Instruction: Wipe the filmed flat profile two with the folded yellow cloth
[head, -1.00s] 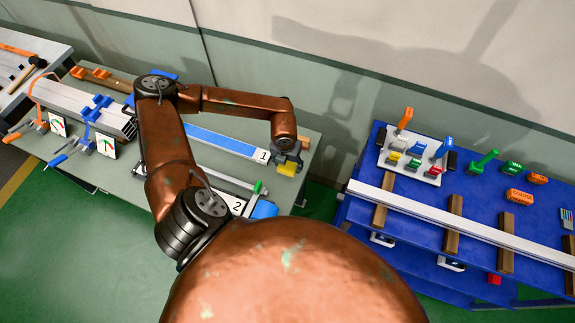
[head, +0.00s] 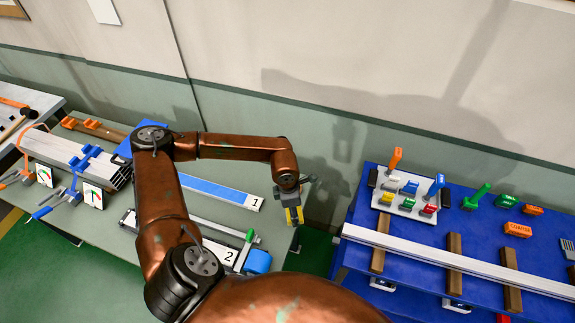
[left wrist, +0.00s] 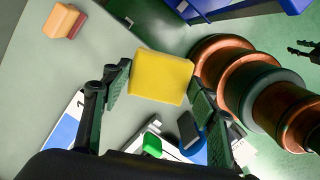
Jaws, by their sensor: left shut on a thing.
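My left gripper (head: 293,214) is shut on the folded yellow cloth (left wrist: 162,77), which sits between its two fingers in the left wrist view. In the head view it hangs at the right end of the grey table, just beyond profile one (head: 222,190), which has a blue top and a "1" label. Profile two (head: 229,257), labelled "2", lies nearer me, left of and apart from the cloth; my arm hides much of it. A black forked shape at the right edge of the left wrist view may be my right gripper (left wrist: 303,50); its state is unclear.
A green-tipped item (head: 250,235) and a blue object (head: 258,262) are by profile two's right end. An orange block (left wrist: 62,20) lies on the table. Clamped profiles (head: 75,155) are at left. A blue table (head: 470,225) stands at right, past a gap.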

